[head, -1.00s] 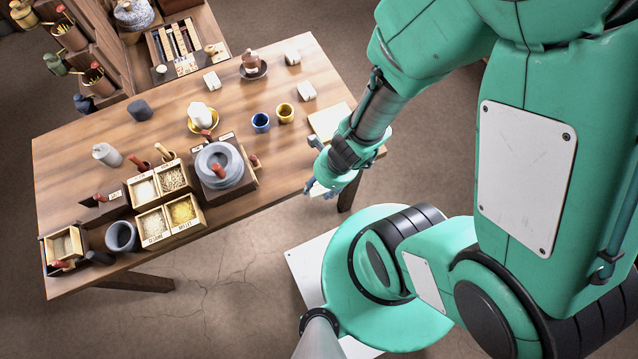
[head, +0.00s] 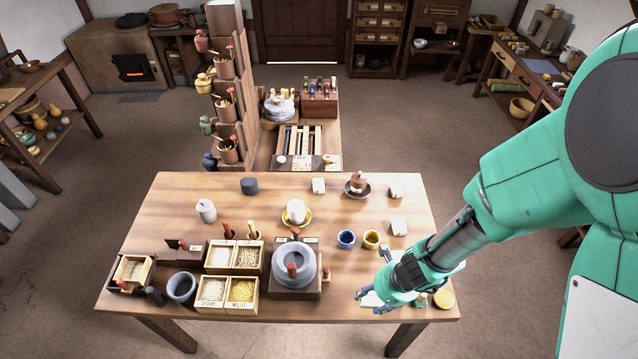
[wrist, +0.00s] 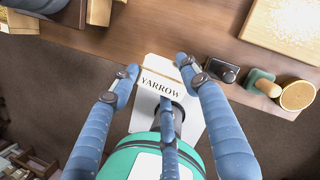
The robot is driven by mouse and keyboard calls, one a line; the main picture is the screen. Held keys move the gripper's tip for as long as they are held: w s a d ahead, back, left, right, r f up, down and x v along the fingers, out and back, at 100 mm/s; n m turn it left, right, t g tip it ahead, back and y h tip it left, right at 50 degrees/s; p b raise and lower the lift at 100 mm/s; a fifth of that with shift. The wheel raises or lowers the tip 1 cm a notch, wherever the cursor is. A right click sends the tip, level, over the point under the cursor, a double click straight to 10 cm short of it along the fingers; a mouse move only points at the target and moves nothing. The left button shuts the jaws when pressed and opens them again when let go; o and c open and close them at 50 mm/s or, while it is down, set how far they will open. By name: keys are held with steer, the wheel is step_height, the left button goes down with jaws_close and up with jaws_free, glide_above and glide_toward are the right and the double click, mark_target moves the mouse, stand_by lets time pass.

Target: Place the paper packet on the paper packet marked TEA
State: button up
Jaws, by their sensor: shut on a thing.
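My gripper (head: 375,301) is at the front right of the table in the head view. In the wrist view my gripper (wrist: 157,73) is shut on a white paper packet (wrist: 158,68) with the label YARROW, held beyond the table edge with floor behind it. In the head view only a pale bit of that packet shows between the fingers. Three small white packets stand on the table: one at the back (head: 318,185), one at the back right (head: 396,191) and one at the right (head: 398,227). Their labels are too small to read, so I cannot tell which says TEA.
A grey quern (head: 293,266) and grain boxes (head: 227,291) fill the front left. A pale board (wrist: 290,22) and small stamps lie near the table's edge.

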steer(key=shift+n, duration=0.3)
steer(key=w+a+r+p, duration=0.1)
steer(key=w, duration=0.4)
steer(key=w+a+r+p, duration=0.1)
steer(key=w+a+p, duration=0.1)
steer(key=w, duration=0.4)
steer(key=w+a+r+p, duration=0.1)
steer(key=w, duration=0.5)
steer(key=shift+a, duration=0.2)
steer(key=shift+c, duration=0.2)
steer(key=w+a+f+p, duration=0.1)
steer(key=w+a, duration=0.3)
steer(key=w, duration=0.5)
steer(key=w+a+f+p, duration=0.1)
steer(key=w+a+p, duration=0.2)
steer(key=w, duration=0.6)
steer(key=shift+a+p, duration=0.35)
steer(key=shift+p, duration=0.5)
steer(key=shift+w, duration=0.1)
glide_above(315, 183)
steer(key=d, duration=0.1)
steer(key=shift+s+d+f, duration=0.1)
steer(key=shift+s+f, duration=0.1)
steer(key=shift+f, duration=0.55)
steer(key=shift+f, duration=1.8)
